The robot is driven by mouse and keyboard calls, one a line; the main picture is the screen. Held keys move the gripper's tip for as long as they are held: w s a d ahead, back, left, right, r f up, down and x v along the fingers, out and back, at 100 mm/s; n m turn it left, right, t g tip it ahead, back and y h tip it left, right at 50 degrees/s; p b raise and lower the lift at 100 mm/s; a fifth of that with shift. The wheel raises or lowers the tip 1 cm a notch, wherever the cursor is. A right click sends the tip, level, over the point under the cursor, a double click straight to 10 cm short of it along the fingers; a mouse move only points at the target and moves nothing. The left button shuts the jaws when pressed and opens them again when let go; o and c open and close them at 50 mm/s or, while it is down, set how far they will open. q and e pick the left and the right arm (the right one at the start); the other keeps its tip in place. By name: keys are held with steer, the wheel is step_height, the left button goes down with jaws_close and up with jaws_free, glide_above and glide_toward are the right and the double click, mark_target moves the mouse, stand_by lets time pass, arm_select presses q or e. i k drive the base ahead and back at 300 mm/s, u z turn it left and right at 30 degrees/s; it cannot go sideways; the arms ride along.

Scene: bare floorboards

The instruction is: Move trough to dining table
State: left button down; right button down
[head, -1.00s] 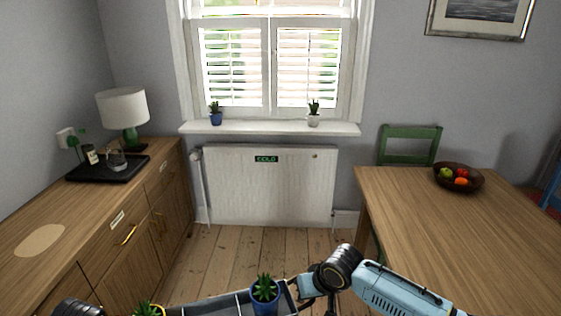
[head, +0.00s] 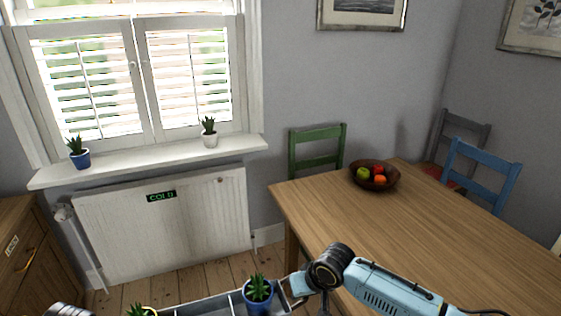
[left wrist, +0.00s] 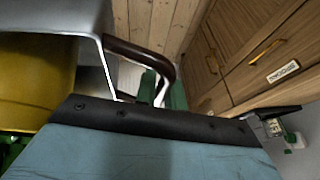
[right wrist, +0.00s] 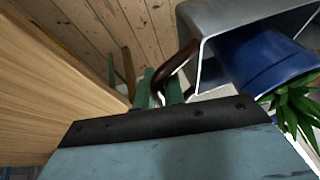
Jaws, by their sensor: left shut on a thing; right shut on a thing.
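The trough (head: 208,305) is a grey metal box with dividers, at the bottom edge of the head view; its lower part is cut off. It holds a plant in a blue pot (head: 258,297) and one in a yellow pot, mostly cut off but seen in the left wrist view (left wrist: 38,80). My right gripper (right wrist: 158,90) is shut on the dark handle (right wrist: 180,62) at the trough's right end. My left gripper (left wrist: 152,88) is shut on the other end's handle (left wrist: 140,52). The wooden dining table (head: 420,235) stands to the right of the trough.
A fruit bowl (head: 375,176) sits near the table's far edge; the near tabletop looks clear. A green chair (head: 317,150) and a blue chair (head: 482,175) stand around it. A radiator (head: 165,222) is ahead under the windowsill (head: 150,160). A wooden cabinet (head: 30,255) is at left.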

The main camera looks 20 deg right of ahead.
mark_target(443, 273)
steer(key=z, duration=0.5)
steer(key=i, duration=0.5)
steer(key=z, duration=1.35)
steer(key=i, duration=0.8)
steer(key=z, duration=0.55)
